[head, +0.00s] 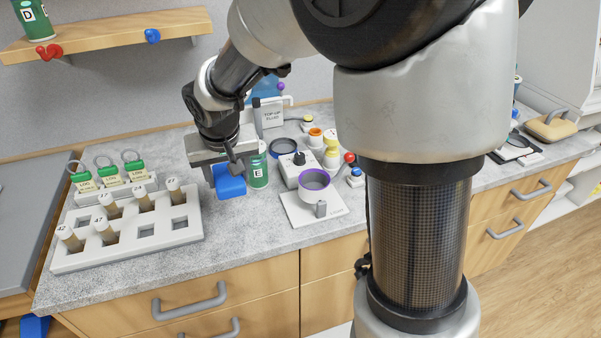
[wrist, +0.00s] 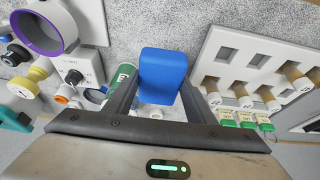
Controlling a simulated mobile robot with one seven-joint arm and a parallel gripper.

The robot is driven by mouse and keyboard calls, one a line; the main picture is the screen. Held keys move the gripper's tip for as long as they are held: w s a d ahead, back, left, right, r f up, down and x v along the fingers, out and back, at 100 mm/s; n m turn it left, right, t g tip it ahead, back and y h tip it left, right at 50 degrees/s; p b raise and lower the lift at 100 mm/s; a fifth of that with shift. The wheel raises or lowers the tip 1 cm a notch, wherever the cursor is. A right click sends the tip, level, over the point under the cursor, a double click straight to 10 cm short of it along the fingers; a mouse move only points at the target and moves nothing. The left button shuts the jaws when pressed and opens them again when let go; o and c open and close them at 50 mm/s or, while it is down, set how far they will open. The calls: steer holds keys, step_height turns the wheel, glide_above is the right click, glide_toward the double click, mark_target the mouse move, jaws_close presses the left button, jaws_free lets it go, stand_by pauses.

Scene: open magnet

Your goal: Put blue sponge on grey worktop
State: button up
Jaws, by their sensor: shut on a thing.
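The blue sponge (head: 230,184) is held between the fingers of my gripper (head: 232,163), just above or touching the grey worktop (head: 245,238); I cannot tell which. In the wrist view the sponge (wrist: 163,75) sits between the two dark fingers of my gripper (wrist: 160,100), with speckled worktop (wrist: 145,22) around it. A green can marked E (head: 258,170) stands close to the right of the sponge in the head view. Part of the sponge's top is hidden by my gripper.
A white rack (head: 150,232) with several labelled tubes stands left of the sponge. Green-tagged padlocks (head: 110,173) sit behind it. A white device with a purple ring (head: 314,182) is at right. The worktop's front strip is clear. A wooden shelf (head: 110,34) hangs above.

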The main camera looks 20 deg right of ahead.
mark_target(236, 213)
step_height(236, 213, down, 10)
steer(key=shift+r+b, duration=0.1)
steer(key=shift+b, duration=1.1)
steer(key=shift+f, duration=0.25)
steer(key=o, duration=1)
steer(key=shift+r, duration=0.1)
